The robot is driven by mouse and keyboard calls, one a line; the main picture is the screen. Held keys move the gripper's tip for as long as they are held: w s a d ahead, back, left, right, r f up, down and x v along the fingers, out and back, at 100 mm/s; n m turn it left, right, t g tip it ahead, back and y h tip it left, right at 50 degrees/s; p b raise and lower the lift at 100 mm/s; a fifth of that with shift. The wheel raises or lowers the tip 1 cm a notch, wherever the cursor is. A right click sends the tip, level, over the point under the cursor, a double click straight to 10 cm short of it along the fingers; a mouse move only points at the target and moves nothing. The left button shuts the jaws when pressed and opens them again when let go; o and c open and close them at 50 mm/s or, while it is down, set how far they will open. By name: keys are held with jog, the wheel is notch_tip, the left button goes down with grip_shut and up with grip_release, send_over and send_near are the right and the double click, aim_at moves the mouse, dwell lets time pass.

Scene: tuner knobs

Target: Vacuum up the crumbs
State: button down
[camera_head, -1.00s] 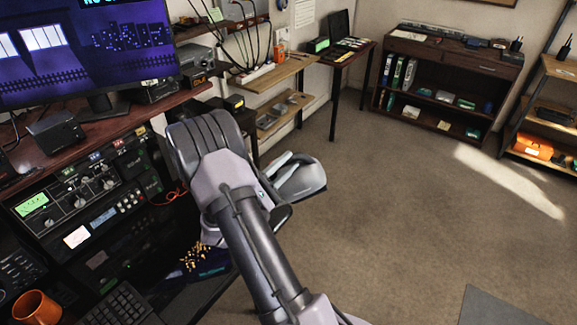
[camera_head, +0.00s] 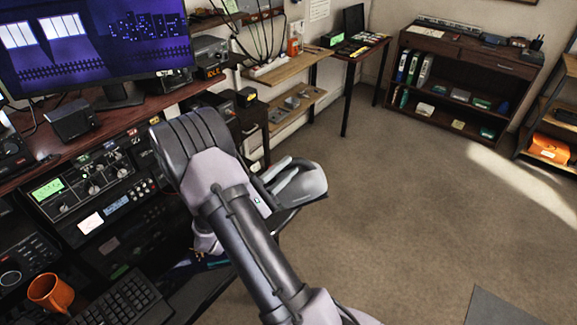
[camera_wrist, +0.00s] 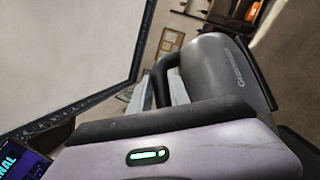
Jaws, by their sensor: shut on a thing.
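The wrist view shows the vacuum's dark rounded body (camera_wrist: 222,72) close up. A few yellowish crumbs (camera_head: 201,254) show at the lower left of my wrist, beside a dark blue mat (camera_head: 216,263). My arm hides most of the crumb area. The vacuum's nozzle is hidden, so I cannot tell whether it touches the crumbs.
A radio desk (camera_head: 152,108) with a monitor (camera_head: 75,50) stands at left. An orange mug (camera_head: 50,293) and keyboard (camera_head: 125,303) are at lower left, near my arm. A wall shelf (camera_head: 290,108) and side table (camera_head: 352,50) stand behind the vacuum.

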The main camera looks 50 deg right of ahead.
dwell(0.4)
jog(key=shift+s+a, duration=0.1)
jog(key=shift+a, duration=2.7)
jog(key=a+p, duration=0.1)
jog(key=a, duration=0.4)
jog(key=shift+a, duration=0.2)
jog(key=shift+r, duration=0.15)
notch_tip(320, 180, up, 8)
jog(key=p, duration=0.7)
jog(key=shift+p, duration=0.3)
